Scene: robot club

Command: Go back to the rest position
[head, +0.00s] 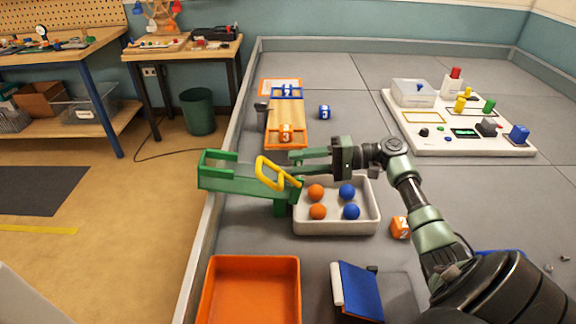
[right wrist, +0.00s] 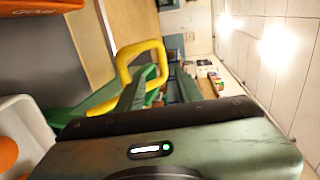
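My right gripper (head: 294,162) reaches in from the right, above the back of the white ball tray, with its fingers pointing left. In the right wrist view its two fingers (right wrist: 166,84) stand apart, with nothing seen held between them. A yellow loop handle (head: 268,174) on the green chute (head: 235,182) is just beyond the fingertips; it also shows in the right wrist view (right wrist: 125,60). Whether a finger touches the handle I cannot tell. My left gripper is not in view.
The white tray (head: 338,228) holds orange and blue balls under my right forearm. An orange bin (head: 250,262) and a blue-flapped thing (head: 360,290) stand in front. An orange cube (head: 400,227) lies right of the tray. A white panel (head: 450,140) lies at the back right.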

